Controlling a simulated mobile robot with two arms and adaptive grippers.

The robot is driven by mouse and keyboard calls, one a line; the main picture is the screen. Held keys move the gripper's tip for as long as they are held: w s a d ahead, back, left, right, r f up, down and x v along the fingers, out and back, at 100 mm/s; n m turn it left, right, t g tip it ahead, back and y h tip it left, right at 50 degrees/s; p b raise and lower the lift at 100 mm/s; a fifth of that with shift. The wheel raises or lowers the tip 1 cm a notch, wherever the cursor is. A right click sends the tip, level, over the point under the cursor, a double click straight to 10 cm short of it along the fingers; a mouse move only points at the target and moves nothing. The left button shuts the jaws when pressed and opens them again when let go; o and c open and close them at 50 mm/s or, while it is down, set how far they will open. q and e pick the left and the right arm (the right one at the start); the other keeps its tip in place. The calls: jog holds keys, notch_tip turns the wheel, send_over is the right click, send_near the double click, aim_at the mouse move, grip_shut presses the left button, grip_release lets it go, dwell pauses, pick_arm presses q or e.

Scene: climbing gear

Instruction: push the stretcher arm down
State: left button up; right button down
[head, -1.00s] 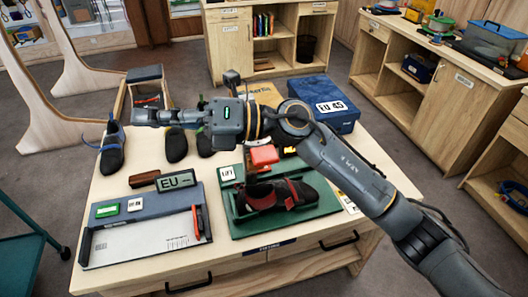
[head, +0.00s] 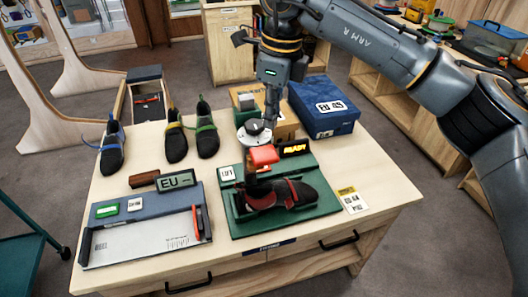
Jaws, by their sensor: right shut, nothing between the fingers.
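The stretcher (head: 240,228) is a green base on the table with a dark shoe with red trim (head: 285,195) lying in it. Its arm carries a red block (head: 264,155) at the top, raised above the shoe's left part. A small display (head: 295,150) behind it reads READY in yellow. My right gripper (head: 269,116) points down with its fingers shut and empty. In the picture it is just above and behind the red block, close to a round white-and-dark object (head: 255,131); I cannot tell whether they touch. My left gripper is out of view.
A blue EU 45 box (head: 325,106) and a tan box stand behind the stretcher. Several loose shoes (head: 175,140) stand at the back left. A measuring board (head: 150,235) with an EU display (head: 176,181) is at the left. The table's (head: 385,195) right front is mostly clear.

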aim_at(266, 154)
jog(key=shift+f, duration=0.2)
jog(key=shift+w+a+f+b, duration=0.1)
jog(key=shift+a+f+b, duration=0.1)
jog(key=shift+f+b, duration=1.15)
jog(key=shift+a+f+b, duration=0.15)
jog(key=shift+f+b, duration=0.5)
jog(key=shift+f, duration=1.35)
jog(key=s+d+f+b, duration=0.1)
jog(key=d+f+b, duration=0.2)
jog(key=f+b, duration=0.8)
notch_tip(266, 154, down, 3)
jog(key=shift+r+b, duration=0.1)
jog(key=shift+b, duration=0.3)
notch_tip(266, 154, up, 12)
jog(key=d, duration=0.1)
jog(key=shift+s, duration=0.2)
